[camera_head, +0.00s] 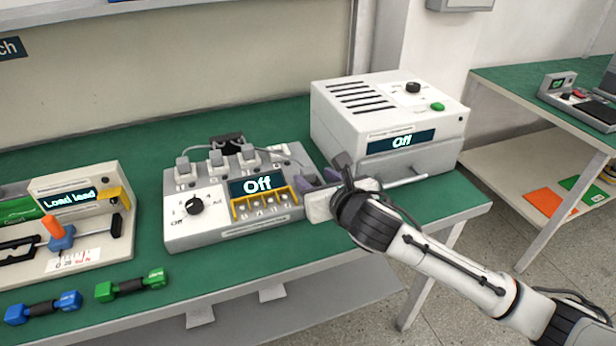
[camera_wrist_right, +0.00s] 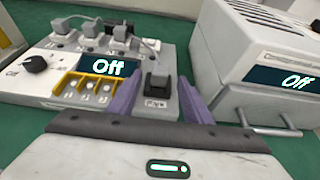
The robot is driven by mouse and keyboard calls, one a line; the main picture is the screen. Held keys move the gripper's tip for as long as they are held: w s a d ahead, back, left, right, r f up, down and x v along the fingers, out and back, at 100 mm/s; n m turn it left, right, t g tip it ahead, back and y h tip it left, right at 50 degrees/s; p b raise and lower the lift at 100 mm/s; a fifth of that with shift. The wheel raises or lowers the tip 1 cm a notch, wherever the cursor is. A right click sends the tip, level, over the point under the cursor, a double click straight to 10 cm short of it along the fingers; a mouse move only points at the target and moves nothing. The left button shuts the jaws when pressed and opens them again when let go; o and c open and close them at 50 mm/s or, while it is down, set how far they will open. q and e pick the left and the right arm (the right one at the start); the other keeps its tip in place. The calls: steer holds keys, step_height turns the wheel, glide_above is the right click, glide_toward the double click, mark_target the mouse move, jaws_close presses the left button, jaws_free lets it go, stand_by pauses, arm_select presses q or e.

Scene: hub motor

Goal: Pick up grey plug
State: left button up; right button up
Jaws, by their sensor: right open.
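Three grey plugs stand in a row on top of the grey control unit (camera_head: 235,228): a left one (camera_head: 182,166), a middle one (camera_head: 215,157) and a right one (camera_head: 248,155). They also show at the upper left of the right wrist view, the rightmost plug (camera_wrist_right: 120,35) having a cable. My right gripper (camera_head: 312,182) is at the unit's right end, right of the plugs. In the right wrist view its purple fingers (camera_wrist_right: 157,84) are open on either side of a dark block (camera_wrist_right: 157,85) on a grey labelled base. Whether they touch it I cannot tell. My left gripper is not in view.
A white box (camera_head: 385,115) with a screen reading "Off" and a front handle stands close right of my gripper. A load tester (camera_head: 85,235), blue (camera_head: 42,307) and green (camera_head: 132,285) dumbbell-shaped pieces are at the left.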

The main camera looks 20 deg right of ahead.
mark_target(310, 176)
steer(key=shift+x, duration=1.95)
steer(key=shift+s+f, duration=0.1)
steer(key=c, duration=1.1)
step_height(310, 176, up, 10)
steer(key=shift+p, duration=0.6)
steer(key=shift+c, duration=0.2)
